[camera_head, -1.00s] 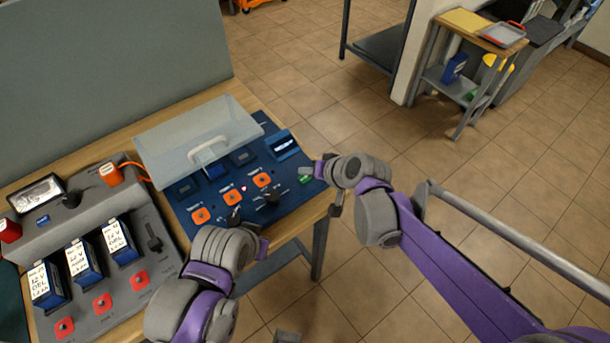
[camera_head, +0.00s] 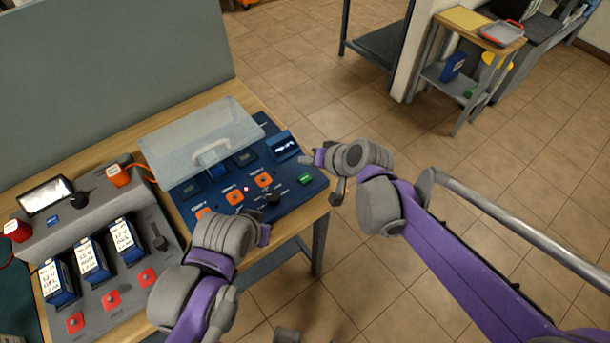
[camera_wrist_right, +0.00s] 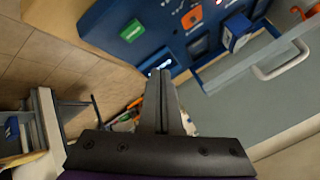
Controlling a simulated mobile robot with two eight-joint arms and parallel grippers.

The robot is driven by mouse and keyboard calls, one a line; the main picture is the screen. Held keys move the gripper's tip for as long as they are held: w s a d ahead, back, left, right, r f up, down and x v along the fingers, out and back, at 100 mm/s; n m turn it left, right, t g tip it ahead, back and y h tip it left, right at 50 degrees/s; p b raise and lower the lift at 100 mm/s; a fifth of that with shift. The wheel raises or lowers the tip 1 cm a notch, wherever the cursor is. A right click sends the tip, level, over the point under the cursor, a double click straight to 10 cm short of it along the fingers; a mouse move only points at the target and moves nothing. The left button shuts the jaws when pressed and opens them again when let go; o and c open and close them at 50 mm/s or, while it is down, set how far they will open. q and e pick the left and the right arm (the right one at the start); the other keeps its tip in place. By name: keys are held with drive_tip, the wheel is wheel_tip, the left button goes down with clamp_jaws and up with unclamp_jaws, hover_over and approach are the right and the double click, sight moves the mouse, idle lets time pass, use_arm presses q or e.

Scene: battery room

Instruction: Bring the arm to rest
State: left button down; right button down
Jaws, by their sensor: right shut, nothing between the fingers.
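My right gripper (camera_head: 307,159) is in the air by the right edge of the blue tester panel (camera_head: 315,187), just above and apart from the green button (camera_head: 305,179). In the right wrist view my right gripper (camera_wrist_right: 160,75) is shut with nothing between its fingers; the panel with its green button (camera_wrist_right: 132,31) lies beyond the tips. My left arm comes in at the bottom, over the bench's front edge. Its wrist stands in front of the panel's lower part, and its fingers cannot be made out.
A clear lid (camera_head: 200,135) with a handle stands over the panel. A grey charger (camera_head: 150,262) with several batteries stands at left on the wooden bench (camera_head: 130,150). A small shelf cart (camera_head: 447,90) stands at back right. The tiled floor right of the bench is open.

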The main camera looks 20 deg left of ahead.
idle(0.6)
drive_tip(key=s+d+f+m+h, duration=0.1)
drive_tip(key=s+d+h, duration=0.1)
drive_tip(key=s+d, duration=0.4)
drive_tip(key=s+d+f+h, duration=0.1)
drive_tip(key=s+d+h, duration=0.2)
drive_tip(key=d, duration=1)
drive_tip(key=s+d+f+m+h, duration=0.1)
drive_tip(key=s+d+h, duration=0.1)
drive_tip(key=s+d, duration=0.7)
drive_tip(key=shift+s+d+m+t+h, duration=0.3)
drive_tip(key=shift+d+t+h, duration=0.1)
drive_tip(key=shift+d, duration=0.45)
